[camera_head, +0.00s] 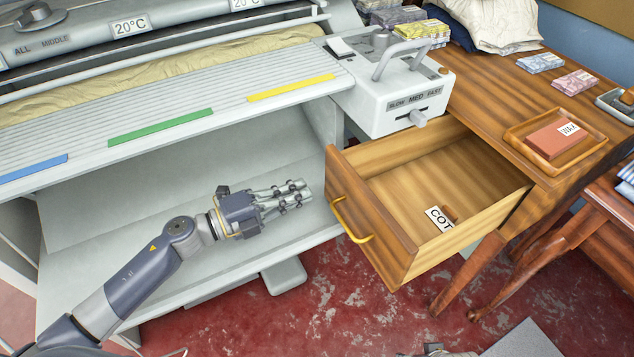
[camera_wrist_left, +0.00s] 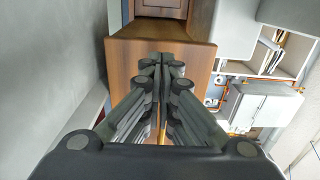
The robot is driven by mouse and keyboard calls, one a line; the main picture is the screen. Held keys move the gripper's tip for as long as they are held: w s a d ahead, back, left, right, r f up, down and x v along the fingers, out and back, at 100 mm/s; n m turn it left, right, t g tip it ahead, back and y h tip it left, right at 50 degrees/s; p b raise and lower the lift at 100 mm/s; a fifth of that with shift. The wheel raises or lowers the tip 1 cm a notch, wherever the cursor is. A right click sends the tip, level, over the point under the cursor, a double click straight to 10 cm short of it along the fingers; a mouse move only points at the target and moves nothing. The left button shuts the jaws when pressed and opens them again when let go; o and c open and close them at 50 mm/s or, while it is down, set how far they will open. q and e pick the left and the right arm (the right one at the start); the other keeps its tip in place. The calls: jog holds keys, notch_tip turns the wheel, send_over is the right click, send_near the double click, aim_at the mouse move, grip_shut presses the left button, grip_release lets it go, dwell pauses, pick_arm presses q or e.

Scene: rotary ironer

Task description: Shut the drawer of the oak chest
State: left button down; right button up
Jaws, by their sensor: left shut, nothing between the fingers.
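The oak chest (camera_head: 482,108) stands at the right in the head view. Its drawer (camera_head: 377,222) is pulled well out, with a yellow handle (camera_head: 347,222) on its front. My right gripper does not clearly show.
The grey ironer (camera_head: 170,100) with coloured strips fills the left, and its control box (camera_head: 395,92) overhangs the drawer's back corner. A tray (camera_head: 555,140) with a red block sits on the chest top. A wooden side table (camera_head: 600,215) stands at the right. Red floor is free below the drawer.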

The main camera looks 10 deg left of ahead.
aim_at(329, 179)
pick_arm(q)
jog(key=x, duration=0.4)
jog(key=shift+w+d, duration=0.1)
jog(key=shift+d, duration=0.1)
jog(key=shift+w+d, duration=0.15)
pick_arm(e)
jog(key=shift+f, duration=0.15)
